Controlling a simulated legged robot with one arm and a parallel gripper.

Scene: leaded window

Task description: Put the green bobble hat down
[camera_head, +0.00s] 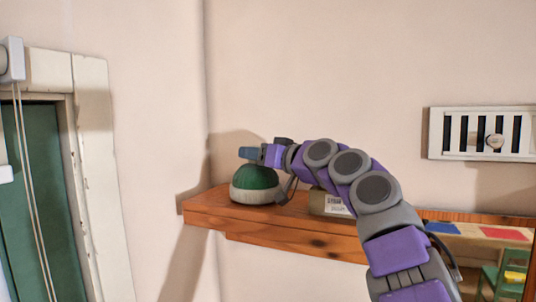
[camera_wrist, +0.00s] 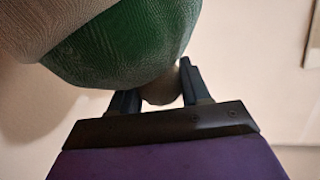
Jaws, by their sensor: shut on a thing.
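The green bobble hat (camera_head: 255,180) with a pale brim is at the left part of the wooden shelf (camera_head: 290,228), upright, brim down. Its brim is at the shelf top; I cannot tell whether it rests there or hangs just above. My gripper (camera_head: 250,154) is over the hat's top, reaching in from the right. In the wrist view, the jaws (camera_wrist: 156,88) are shut on the pale bobble (camera_wrist: 161,93), and the green knit (camera_wrist: 130,45) fills the upper left. The bobble is hidden in the head view.
A pale box with a label (camera_head: 330,205) stands on the shelf to the right, partly behind my arm. A white vent (camera_head: 482,132) is on the wall at the right. A green panel in a pale frame (camera_head: 90,150) is at the left.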

